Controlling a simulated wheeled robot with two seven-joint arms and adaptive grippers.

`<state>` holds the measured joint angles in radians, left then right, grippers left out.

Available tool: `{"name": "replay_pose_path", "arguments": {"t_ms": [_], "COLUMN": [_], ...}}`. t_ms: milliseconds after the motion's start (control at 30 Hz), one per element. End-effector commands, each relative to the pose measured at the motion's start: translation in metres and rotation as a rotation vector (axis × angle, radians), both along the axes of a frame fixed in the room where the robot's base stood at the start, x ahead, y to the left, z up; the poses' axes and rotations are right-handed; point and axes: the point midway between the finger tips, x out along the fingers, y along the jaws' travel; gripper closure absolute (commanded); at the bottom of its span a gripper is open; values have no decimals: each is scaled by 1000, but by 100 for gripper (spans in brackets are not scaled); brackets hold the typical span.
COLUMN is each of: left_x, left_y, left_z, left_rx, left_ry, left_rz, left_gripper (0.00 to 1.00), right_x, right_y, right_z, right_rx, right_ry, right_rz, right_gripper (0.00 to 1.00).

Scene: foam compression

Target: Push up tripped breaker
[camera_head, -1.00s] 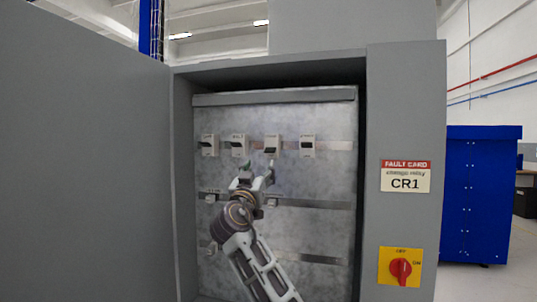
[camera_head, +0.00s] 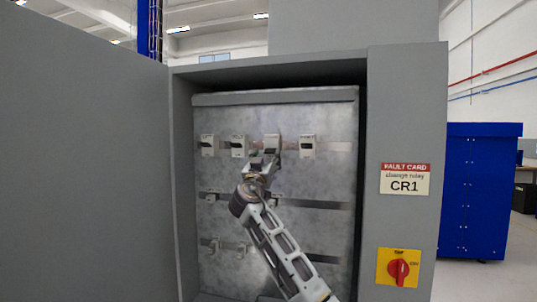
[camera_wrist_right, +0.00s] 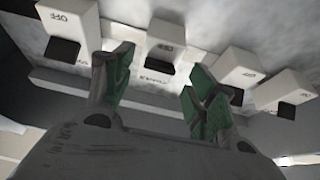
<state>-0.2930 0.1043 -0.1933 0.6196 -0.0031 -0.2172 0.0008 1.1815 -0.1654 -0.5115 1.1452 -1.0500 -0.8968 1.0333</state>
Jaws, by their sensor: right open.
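Several white breakers sit in a row on the upper rail, among them the far left one (camera_head: 208,146), the second (camera_head: 239,146), the third (camera_head: 271,142) and the far right one (camera_head: 307,146). My right gripper (camera_head: 263,162) is just below the third breaker and hides part of its lower side. In the right wrist view the open green-padded fingers (camera_wrist_right: 160,85) are spread below a breaker (camera_wrist_right: 165,42), with nothing seen between them. I cannot tell whether they touch it. Which breaker is tripped is too small to tell. My left gripper is out of view.
The grey cabinet (camera_head: 405,110) stands around the panel (camera_head: 325,110), its open door (camera_head: 80,150) at left. Lower rails (camera_head: 320,205) carry small parts. The right frame holds a CR1 fault card (camera_head: 405,179) and a red rotary switch (camera_head: 399,272). A blue cabinet (camera_head: 482,190) stands right.

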Motion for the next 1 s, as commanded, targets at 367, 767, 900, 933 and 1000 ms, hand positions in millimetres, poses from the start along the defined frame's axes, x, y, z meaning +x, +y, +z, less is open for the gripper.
{"name": "replay_pose_path", "arguments": {"t_ms": [367,767,900,933,1000], "left_x": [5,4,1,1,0], "left_y": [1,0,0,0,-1], "left_z": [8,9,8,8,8], "left_rx": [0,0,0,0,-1], "left_ry": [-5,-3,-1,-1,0], "left_rz": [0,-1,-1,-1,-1], "left_gripper": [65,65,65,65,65], "right_x": [20,24,24,24,24], "right_y": [-6,-8,-8,-8,-8], "right_z": [10,10,10,10,10], "right_rx": [-1,0,0,0,0], "right_ry": [-1,0,0,0,0], "right_rz": [0,0,0,0,0], "right_gripper": [43,43,53,57,66]}}
